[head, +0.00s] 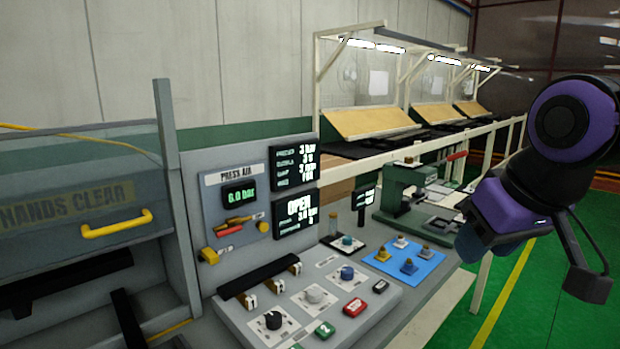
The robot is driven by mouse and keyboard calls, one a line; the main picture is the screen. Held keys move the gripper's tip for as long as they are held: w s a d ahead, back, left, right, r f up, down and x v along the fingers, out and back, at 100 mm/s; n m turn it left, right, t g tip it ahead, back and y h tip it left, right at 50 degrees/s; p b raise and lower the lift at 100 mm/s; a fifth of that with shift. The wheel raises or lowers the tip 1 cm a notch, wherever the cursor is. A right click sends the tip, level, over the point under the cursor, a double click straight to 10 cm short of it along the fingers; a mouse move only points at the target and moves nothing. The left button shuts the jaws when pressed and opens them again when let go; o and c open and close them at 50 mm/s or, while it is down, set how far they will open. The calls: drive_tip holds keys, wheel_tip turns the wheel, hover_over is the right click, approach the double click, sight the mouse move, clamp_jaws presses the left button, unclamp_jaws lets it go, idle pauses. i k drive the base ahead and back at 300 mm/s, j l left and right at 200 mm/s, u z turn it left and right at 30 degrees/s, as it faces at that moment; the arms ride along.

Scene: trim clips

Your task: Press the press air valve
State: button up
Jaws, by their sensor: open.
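The press air panel (238,180) stands upright at the centre left of the head view, with a "PRESS AIR" label and a display reading 6.0 bar. Below the display is a red handle (230,231) with yellow parts around it. A yellow lever (209,256) sticks out lower on the panel's left side. Which of these is the valve itself I cannot tell for sure. My gripper (490,245) is at the right, high above the floor and well apart from the panel. It is open; its fingertips are hard to make out and nothing shows in it.
A sloping console (325,300) with knobs and buttons lies before the panel. A guard with a yellow handle (117,224) stands left. A blue mat (405,262) with small parts and a green hand press (405,195) stand between panel and gripper. Green floor (545,290) is clear.

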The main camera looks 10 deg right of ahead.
sight(238, 227)
drive_tip(key=u, duration=2.45)
drive_tip(key=l+z, duration=0.85)
drive_tip(key=z, duration=0.15)
drive_tip(key=i+l+z, duration=0.1)
drive_tip(key=l+z, duration=0.35)
